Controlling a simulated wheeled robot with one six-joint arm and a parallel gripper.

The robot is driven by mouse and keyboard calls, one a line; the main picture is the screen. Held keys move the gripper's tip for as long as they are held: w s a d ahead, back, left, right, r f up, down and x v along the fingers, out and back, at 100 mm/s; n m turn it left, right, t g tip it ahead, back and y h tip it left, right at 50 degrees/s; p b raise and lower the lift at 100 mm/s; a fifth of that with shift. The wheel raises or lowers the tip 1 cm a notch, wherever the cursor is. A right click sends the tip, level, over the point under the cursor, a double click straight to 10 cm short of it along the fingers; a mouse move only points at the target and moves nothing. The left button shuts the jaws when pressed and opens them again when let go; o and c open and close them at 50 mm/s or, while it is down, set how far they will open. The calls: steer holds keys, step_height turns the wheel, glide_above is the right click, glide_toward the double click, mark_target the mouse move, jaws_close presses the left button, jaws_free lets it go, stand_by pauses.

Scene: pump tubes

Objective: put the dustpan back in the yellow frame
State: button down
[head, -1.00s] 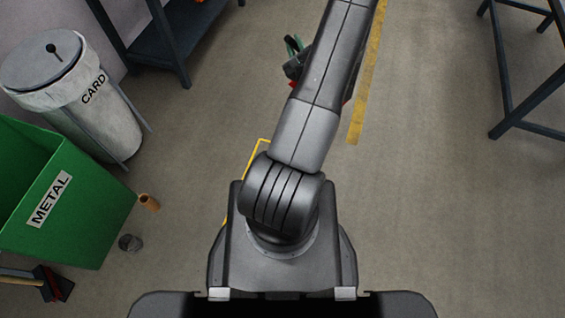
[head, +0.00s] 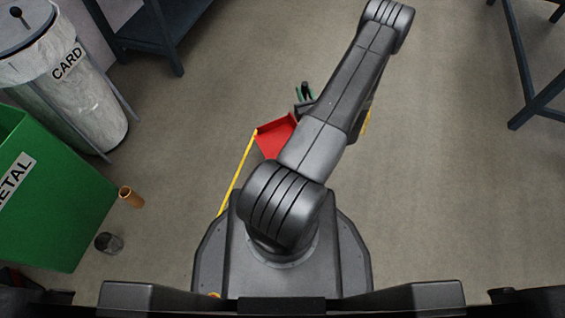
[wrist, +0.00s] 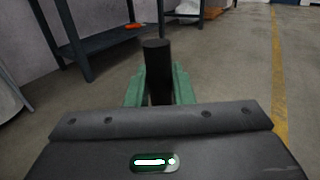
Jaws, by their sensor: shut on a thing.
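The red dustpan (head: 276,137) shows in the head view just left of my forearm, its right part hidden behind the arm. In the wrist view its dark handle (wrist: 158,72) stands up between the green fingers of my gripper (wrist: 160,88). My gripper is shut on this handle; in the head view my gripper (head: 305,93) shows only in part beyond the arm.
A green METAL bin (head: 50,190) and a CARD bin (head: 70,85) stand at the left. A brown cup-like piece (head: 131,197) and a dark can (head: 109,243) lie beside the green bin. Dark table legs (head: 535,90) stand at the right. The floor between is clear.

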step_height(320, 180, down, 10)
steer(key=b, duration=0.3)
steer(key=shift+f, duration=0.2)
steer(key=c, duration=1.3)
jaws_free()
steer(key=shift+o, duration=0.2)
steer(key=p+v, duration=0.2)
steer(key=v, duration=1)
